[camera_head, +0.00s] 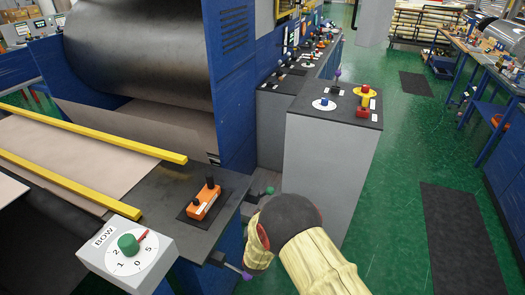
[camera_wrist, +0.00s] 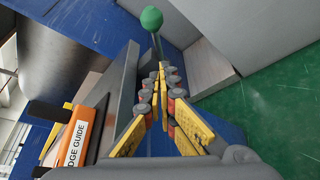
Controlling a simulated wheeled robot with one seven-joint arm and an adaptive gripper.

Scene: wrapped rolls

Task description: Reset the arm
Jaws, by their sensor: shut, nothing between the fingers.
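My arm, in a cream padded cover (camera_head: 318,262), reaches up from the bottom of the head view. Its gripper end is hidden or unclear there, beside the dark console edge. In the wrist view my gripper (camera_wrist: 161,70) has its yellow, roller-studded fingers drawn together at the tips, with nothing held. A lever with a green ball (camera_wrist: 152,18) stands just beyond the fingertips; I cannot tell whether they touch it. A green knob also shows in the head view (camera_head: 269,190).
An orange control box (camera_head: 204,201) sits on the dark console (camera_head: 165,192), left of my arm. A BOW dial box (camera_head: 127,250) is at its front corner. A grey cabinet (camera_head: 325,170) with buttons stands behind my arm. Green floor (camera_head: 400,190) is open to the right.

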